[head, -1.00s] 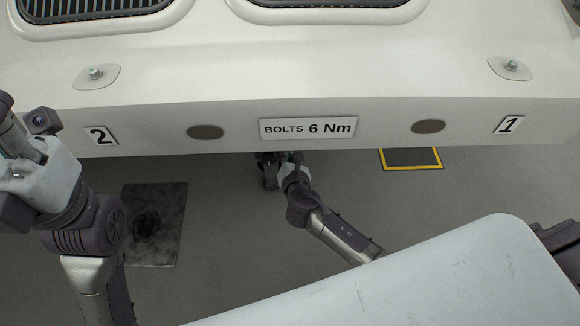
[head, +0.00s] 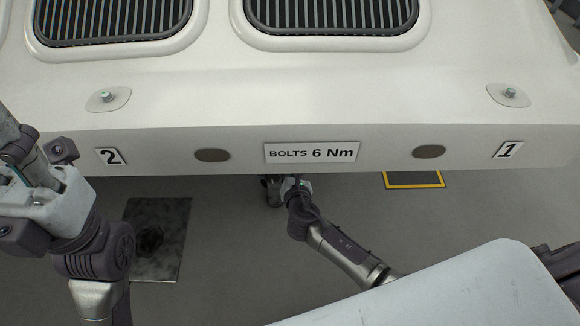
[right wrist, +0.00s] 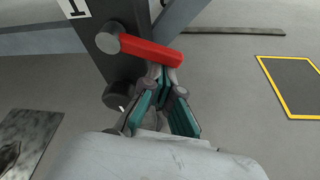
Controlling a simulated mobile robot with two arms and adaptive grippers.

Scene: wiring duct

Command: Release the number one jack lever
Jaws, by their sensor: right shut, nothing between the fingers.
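In the right wrist view a red lever (right wrist: 150,52) sticks out to the right from a round grey pivot on a dark post (right wrist: 112,72). A white label with a 1 (right wrist: 73,7) is on the post above it. My right gripper (right wrist: 165,78) is shut and empty, its fingertips at the underside of the lever's outer part; I cannot tell whether they touch it. In the head view my right gripper (head: 290,183) is partly hidden under the duct's edge. My left gripper (head: 20,172) is at the left edge, its fingers not clear.
Below lie a dark stained floor plate (head: 157,240) and a yellow-edged floor hatch (head: 414,180). Grey floor around is open.

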